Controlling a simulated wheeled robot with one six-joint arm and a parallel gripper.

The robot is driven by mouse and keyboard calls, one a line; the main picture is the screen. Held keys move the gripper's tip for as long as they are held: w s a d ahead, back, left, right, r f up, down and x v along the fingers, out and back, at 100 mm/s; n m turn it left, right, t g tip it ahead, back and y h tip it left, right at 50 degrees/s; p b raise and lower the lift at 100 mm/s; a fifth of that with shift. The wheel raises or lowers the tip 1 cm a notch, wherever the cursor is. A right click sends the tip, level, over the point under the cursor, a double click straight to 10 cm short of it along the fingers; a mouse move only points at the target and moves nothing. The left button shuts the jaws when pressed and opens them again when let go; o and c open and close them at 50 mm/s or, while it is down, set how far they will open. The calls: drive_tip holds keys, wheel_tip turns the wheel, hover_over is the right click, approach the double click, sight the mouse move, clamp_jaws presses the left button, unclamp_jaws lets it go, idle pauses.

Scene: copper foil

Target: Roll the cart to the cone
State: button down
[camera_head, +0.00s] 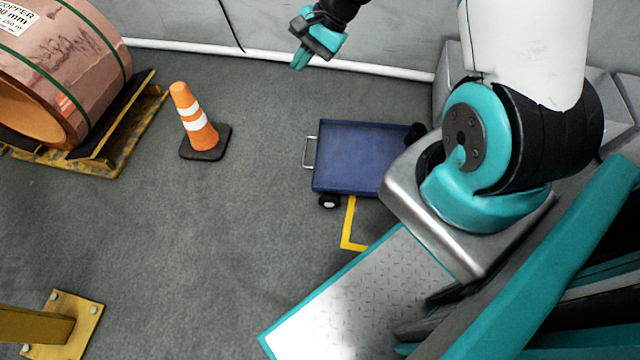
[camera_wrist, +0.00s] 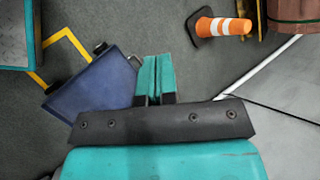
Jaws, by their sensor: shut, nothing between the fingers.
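The blue flat cart (camera_head: 358,158) stands on the grey floor right of the cone, with a metal handle (camera_head: 309,152) on its left side and a dark wheel showing at its front left. Part of its right side is hidden behind my arm. The orange and white cone (camera_head: 194,118) stands upright on a black base, apart from the cart. My gripper (camera_head: 300,62) is above the floor near the back wall, shut and empty. In the wrist view the cart (camera_wrist: 92,92) lies left of my shut fingers (camera_wrist: 154,75), and the cone (camera_wrist: 222,27) lies up and to the right.
A large copper foil roll (camera_head: 75,60) rests on a yellow and black stand at the upper left. A yellow post foot (camera_head: 70,320) is at the lower left. Yellow floor marking (camera_head: 347,225) shows beside the cart. The floor between cart and cone is clear.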

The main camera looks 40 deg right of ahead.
drive_tip(key=d+f+m+t+b, duration=0.1)
drive_tip(key=d+f+m+b, duration=0.35)
drive_tip(key=f, duration=0.85)
drive_tip(key=d+f+m+t+b, duration=0.1)
drive_tip(key=d+f+m+b, duration=0.4)
drive_tip(key=f, duration=0.8)
drive_tip(key=m+t+b, duration=0.2)
drive_tip(key=m+b, duration=0.4)
drive_tip(key=b, duration=0.2)
approach(314, 170)
drive_tip(key=s+d+r, duration=0.3)
drive_tip(key=s, duration=0.2)
drive_tip(key=shift+h, duration=0.4)
drive_tip(key=b+x, duration=0.6)
drive_tip(key=x, duration=0.3)
drive_tip(key=shift+a+f, duration=0.1)
drive_tip(key=shift+f, duration=0.4)
drive_tip(key=w+a+b, duration=0.1)
drive_tip(key=w+a, duration=0.1)
drive_tip(key=shift+w+r+b, duration=0.15)
drive_tip(key=shift+w+b, duration=0.1)
drive_tip(key=shift+b, duration=0.15)
drive_tip(key=shift+w+a+r, duration=0.2)
drive_tip(key=shift+w+a, duration=0.05)
drive_tip(key=shift+w, duration=0.05)
